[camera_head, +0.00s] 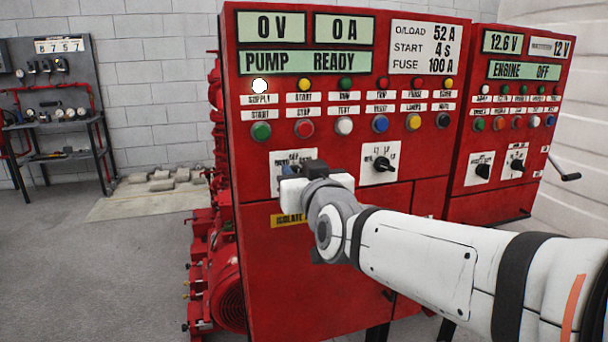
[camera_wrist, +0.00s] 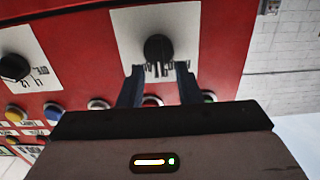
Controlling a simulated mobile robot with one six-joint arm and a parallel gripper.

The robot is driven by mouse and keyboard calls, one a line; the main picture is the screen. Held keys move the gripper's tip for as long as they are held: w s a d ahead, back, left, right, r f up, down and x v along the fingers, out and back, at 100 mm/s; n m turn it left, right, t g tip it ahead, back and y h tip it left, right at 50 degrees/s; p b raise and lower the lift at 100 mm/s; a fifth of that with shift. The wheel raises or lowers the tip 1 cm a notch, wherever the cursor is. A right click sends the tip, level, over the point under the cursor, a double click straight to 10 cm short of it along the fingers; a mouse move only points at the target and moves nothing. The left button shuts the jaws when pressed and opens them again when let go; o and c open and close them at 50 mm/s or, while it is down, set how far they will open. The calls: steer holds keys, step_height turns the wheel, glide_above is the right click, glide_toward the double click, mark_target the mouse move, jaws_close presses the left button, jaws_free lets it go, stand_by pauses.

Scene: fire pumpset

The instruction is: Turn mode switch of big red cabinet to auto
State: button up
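The big red cabinet (camera_head: 330,240) fills the middle of the head view, with displays reading 0 V, 0 A and PUMP READY. A white switch plate (camera_head: 280,158) on its lower left is mostly covered by my gripper (camera_head: 300,170), so its knob is hidden there. In the wrist view, which looks upside down, a black rotary knob (camera_wrist: 158,48) sits on this plate. My gripper (camera_wrist: 160,70) is open, with its two dark fingertips apart on either side of the knob's near end. I cannot tell whether they touch it. The plate's labels are unreadable.
A second black rotary switch (camera_head: 382,163) is to the right on the same cabinet. A row of coloured push buttons (camera_head: 345,125) runs above both switches. A smaller red cabinet (camera_head: 500,140) stands to the right. Open floor (camera_head: 110,260) lies to the left.

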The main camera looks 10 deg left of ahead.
steer(key=shift+c, duration=0.3)
jaws_close()
steer(key=shift+f+b, duration=0.1)
steer(key=shift+b, duration=0.3)
steer(key=m+b, duration=0.2)
steer(key=m, duration=0.1)
steer(key=m+b, duration=0.3)
steer(key=d+m+b, duration=0.1)
steer(key=m+b, duration=0.1)
steer(key=b, duration=0.1)
steer(key=shift+w+f+m, duration=0.2)
steer(key=shift+w+m, duration=0.15)
steer(key=shift+m, duration=0.05)
stand_by(0.4)
steer(key=shift+o, duration=0.3)
jaws_free()
